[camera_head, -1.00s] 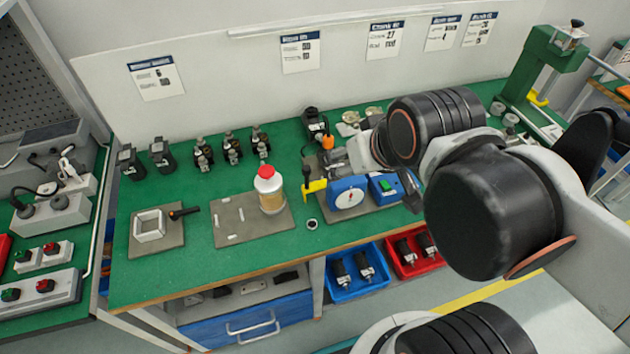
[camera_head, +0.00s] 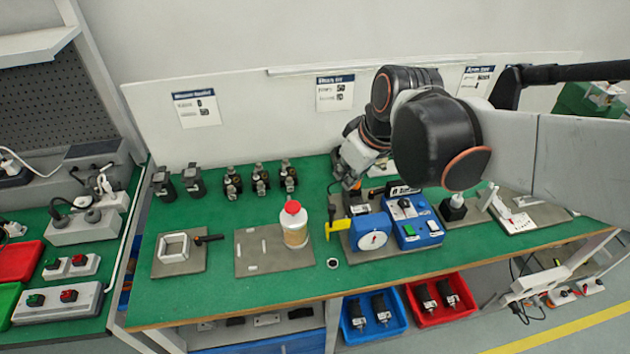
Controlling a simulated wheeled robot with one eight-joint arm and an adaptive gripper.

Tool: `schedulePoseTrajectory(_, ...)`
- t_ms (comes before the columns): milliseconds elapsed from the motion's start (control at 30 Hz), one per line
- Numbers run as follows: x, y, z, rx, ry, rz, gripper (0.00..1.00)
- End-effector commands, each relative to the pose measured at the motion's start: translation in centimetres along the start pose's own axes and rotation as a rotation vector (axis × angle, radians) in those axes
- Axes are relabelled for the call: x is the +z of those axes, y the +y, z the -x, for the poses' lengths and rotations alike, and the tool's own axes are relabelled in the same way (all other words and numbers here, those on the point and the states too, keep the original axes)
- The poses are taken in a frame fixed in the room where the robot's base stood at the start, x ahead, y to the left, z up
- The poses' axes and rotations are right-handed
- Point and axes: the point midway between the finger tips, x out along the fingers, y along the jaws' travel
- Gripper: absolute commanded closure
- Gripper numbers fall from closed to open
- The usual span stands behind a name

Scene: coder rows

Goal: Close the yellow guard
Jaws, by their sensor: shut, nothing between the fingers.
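The yellow guard (camera_head: 342,225) stands at the left side of a blue unit with a round white dial (camera_head: 372,239) on the green bench. It looks like a small yellow plate with an upright part at its left end. I cannot tell its exact angle. My gripper (camera_head: 347,186) is above and behind the guard, apart from it as far as I can see. It is shut and empty. My arm hides part of the bench behind the blue unit.
A blue control box with a green button (camera_head: 409,229) stands right of the dial unit. Several black fittings line the back. Blue and red bins (camera_head: 440,298) sit below the front edge.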

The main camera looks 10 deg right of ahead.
Motion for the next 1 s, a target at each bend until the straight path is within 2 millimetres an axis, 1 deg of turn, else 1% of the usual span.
schedulePoseTrajectory(33, -1.0, 0.3, -0.8, -0.021, -0.01, 0.041, 1.0)
schedulePoseTrajectory(200, -3.4, 0.6, -3.7, -0.104, -0.037, 0.201, 1.0)
schedulePoseTrajectory(300, -4.5, 0.7, -5.7, -0.154, -0.045, 0.294, 1.0)
schedulePoseTrajectory(433, -5.6, 0.8, -8.1, -0.212, -0.05, 0.401, 1.0)
schedulePoseTrajectory(500, -6.0, 0.8, -9.1, -0.235, -0.05, 0.443, 1.0)
schedulePoseTrajectory(600, -6.2, 0.7, -10.1, -0.259, -0.048, 0.486, 1.0)
schedulePoseTrajectory(767, -6.3, 0.6, -10.9, -0.273, -0.047, 0.512, 1.0)
schedulePoseTrajectory(867, -6.2, 0.3, -11.9, -0.273, -0.047, 0.513, 1.0)
schedulePoseTrajectory(967, -6.0, 0.0, -13.4, -0.272, -0.046, 0.511, 1.0)
schedulePoseTrajectory(1000, -5.9, -0.2, -14.2, -0.272, -0.046, 0.511, 1.0)
